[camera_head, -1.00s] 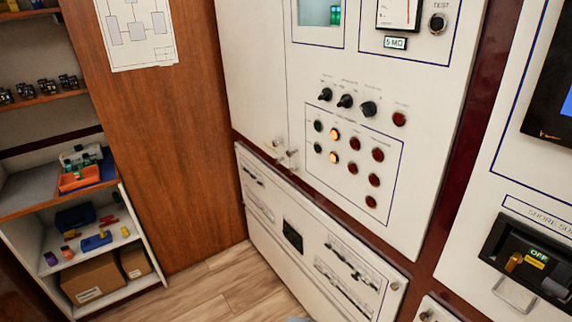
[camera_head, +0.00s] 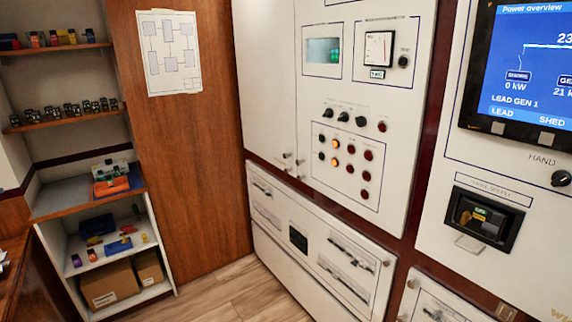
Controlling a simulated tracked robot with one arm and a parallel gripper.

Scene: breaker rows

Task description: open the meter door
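The meter door (camera_head: 392,120) is a white cabinet panel at centre right. It carries an analog meter (camera_head: 379,49), a small green display (camera_head: 323,50), a row of black knobs and a block of coloured lamps (camera_head: 350,165). The door looks shut, flush with its neighbours. Two small round knobs sit close together at its lower left; the right one (camera_head: 299,162) appears to be on this door, the left one (camera_head: 287,155) on the plain white door (camera_head: 268,80) beside it. My gripper is not in view.
Below is a wide white panel (camera_head: 275,228) with a dark central handle. At right are a power overview screen (camera_head: 535,75) and a recessed breaker (camera_head: 483,219). Shelves with small parts and boxes (camera_head: 110,283) stand at left. Wooden floor (camera_head: 215,292) shows clear in front.

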